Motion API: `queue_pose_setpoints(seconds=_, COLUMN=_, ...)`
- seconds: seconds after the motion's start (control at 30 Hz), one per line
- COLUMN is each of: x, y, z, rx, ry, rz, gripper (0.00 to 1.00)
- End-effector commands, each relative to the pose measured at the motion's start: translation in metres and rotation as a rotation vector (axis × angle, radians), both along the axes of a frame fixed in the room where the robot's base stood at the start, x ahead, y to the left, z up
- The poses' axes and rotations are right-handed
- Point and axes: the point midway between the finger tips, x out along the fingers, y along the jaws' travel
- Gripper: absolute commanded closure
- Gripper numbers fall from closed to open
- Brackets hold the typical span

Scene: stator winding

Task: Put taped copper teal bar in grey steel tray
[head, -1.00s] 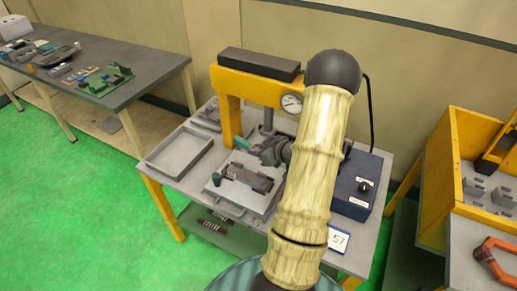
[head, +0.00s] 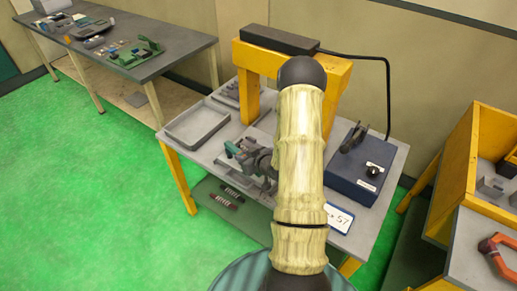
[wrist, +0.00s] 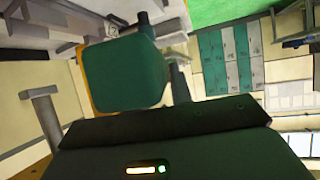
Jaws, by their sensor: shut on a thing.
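The grey steel tray (head: 196,123) lies empty on the left part of the table in the head view. My gripper (head: 240,152) is just right of it, above the table and partly hidden by my arm. In the wrist view, a teal block with a yellow-orange edge (wrist: 125,75) shows ahead of my gripper, between its grey fingers; it appears to be the taped copper teal bar. My gripper is shut on it.
A yellow press frame (head: 251,95) stands behind my arm. A dark blue control box (head: 357,168) is on the right of the table. Several small bars (head: 225,201) lie on the lower shelf. A yellow bin (head: 448,165) stands at the right.

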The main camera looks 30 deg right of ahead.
Motion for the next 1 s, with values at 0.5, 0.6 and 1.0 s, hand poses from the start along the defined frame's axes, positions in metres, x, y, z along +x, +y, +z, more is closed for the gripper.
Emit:
queue_pose_setpoints(seconds=0.5, x=-0.033, y=0.141, z=-0.184, rx=0.003, ry=0.009, rz=-0.12, gripper=1.0)
queue_pose_setpoints(seconds=0.6, x=-0.049, y=0.156, z=-0.208, rx=0.002, ry=0.007, rz=-0.137, gripper=1.0)
queue_pose_setpoints(seconds=1.0, x=-0.065, y=0.168, z=-0.225, rx=0.001, ry=-0.002, rz=-0.156, gripper=1.0)
